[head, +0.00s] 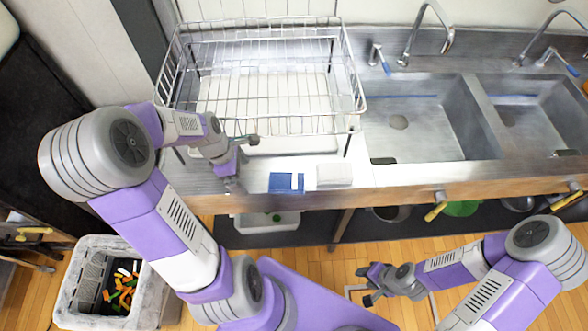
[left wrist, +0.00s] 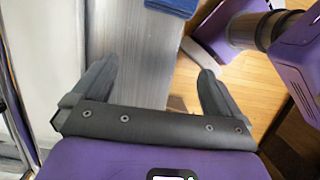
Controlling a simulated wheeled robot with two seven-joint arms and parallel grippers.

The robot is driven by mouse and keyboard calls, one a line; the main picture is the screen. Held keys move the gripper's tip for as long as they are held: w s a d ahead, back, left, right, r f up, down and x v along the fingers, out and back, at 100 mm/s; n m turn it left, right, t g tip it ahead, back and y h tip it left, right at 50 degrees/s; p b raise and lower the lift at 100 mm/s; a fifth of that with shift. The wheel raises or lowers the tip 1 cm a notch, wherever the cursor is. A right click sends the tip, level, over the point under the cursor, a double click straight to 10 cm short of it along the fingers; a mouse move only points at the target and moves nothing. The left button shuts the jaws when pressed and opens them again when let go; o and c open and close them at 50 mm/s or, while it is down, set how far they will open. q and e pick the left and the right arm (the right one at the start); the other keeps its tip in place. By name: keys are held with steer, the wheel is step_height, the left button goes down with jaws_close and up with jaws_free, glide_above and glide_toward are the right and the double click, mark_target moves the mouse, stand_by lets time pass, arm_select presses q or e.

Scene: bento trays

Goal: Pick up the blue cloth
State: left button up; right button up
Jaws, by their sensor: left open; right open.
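My right gripper (head: 368,285) is open and empty, low over the floor in front of the counter.
A wire dish rack (head: 262,82) stands behind the cloth. Two metal sinks with faucets are to the right. A white bin (head: 68,303) with colourful pieces stands at lower left. A shelf with basins is under the counter (head: 395,188).

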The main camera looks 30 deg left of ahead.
mark_target(286, 180)
arm_select(q)
steer(key=w+d, duration=0.1)
steer(key=d, duration=0.1)
steer(key=w+d, duration=0.1)
steer(key=d, duration=0.1)
steer(key=w+d+b, duration=0.1)
steer(key=w+d, duration=0.1)
steer(key=d, duration=0.1)
steer(key=shift+d, duration=0.1)
steer(key=shift+w+d, duration=0.3)
steer(key=shift+d, duration=0.25)
steer(key=shift+w+d, duration=0.3)
steer(key=shift+d, duration=0.25)
steer(key=shift+w+d+f+b, duration=0.2)
steer(key=shift+d+f+b, duration=0.1)
steer(key=shift+f, duration=0.2)
steer(key=shift+w+d+f+b, duration=0.15)
steer(key=shift+d+f+b, duration=0.15)
steer(key=shift+f, duration=0.65)
steer(key=c, duration=1.1)
